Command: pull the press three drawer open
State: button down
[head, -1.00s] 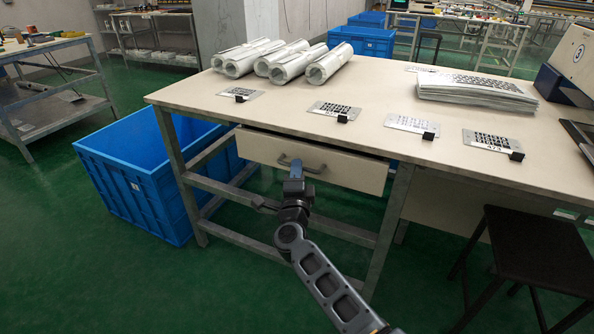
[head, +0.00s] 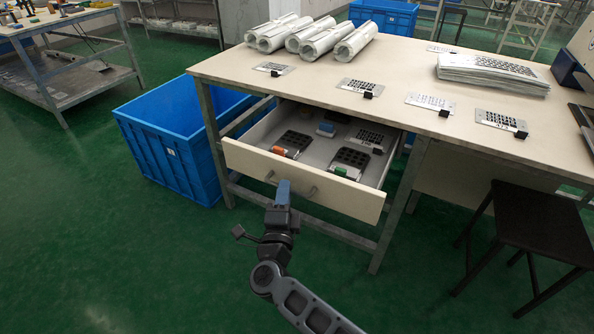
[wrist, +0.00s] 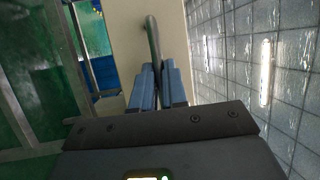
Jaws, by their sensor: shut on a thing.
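The press three drawer (head: 335,195) is pulled well out from under the cream table, and its front shows in the wrist view (wrist: 124,40). Inside lie several black keypad pieces (head: 352,157), an orange item (head: 278,151) and a small blue item (head: 326,129). My gripper (head: 283,190) is at the drawer front, shut on the grey bar handle (head: 310,191). In the wrist view the blue fingers (wrist: 158,78) close around the handle (wrist: 152,38). In the head view the gripper hides part of the handle.
The table (head: 395,72) carries white rolls (head: 335,38), flat metal plates and a stack of sheets (head: 492,72). A blue crate (head: 165,145) stands left of the drawer, a dark stool (head: 530,215) to the right. Green floor (head: 130,250) in front is clear.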

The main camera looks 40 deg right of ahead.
jog(key=a, duration=0.1)
jog(key=s+a, duration=0.1)
jog(key=a, duration=0.1)
jog(key=s+a, duration=0.1)
jog(key=a, duration=0.1)
jog(key=shift+a+p, duration=0.25)
jog(key=shift+p, duration=0.1)
jog(key=c, duration=1.2)
grip_release()
jog(key=shift+v, duration=3.9)
jog(key=shift+s, duration=0.15)
jog(key=s+r+n+y+p, duration=0.2)
jog(key=s+r+n+y, duration=0.3)
jog(key=s+n, duration=0.4)
jog(key=s+r+n+y+p, duration=0.1)
jog(key=s+r+n+y, duration=0.3)
jog(key=s+r+n, duration=0.4)
jog(key=s+r+n+t+y+p, duration=0.1)
jog(key=s+r+n+y, duration=0.4)
jog(key=s, duration=1.1)
jog(key=shift+s+r+n+y+p, duration=0.2)
jog(key=shift+r+n+p, duration=0.3)
jog(key=shift+n, duration=0.65)
jog(key=shift+s+r+n+y+p, duration=0.1)
jog(key=shift+s+r+n+p, duration=0.15)
jog(key=shift+r+n, duration=0.65)
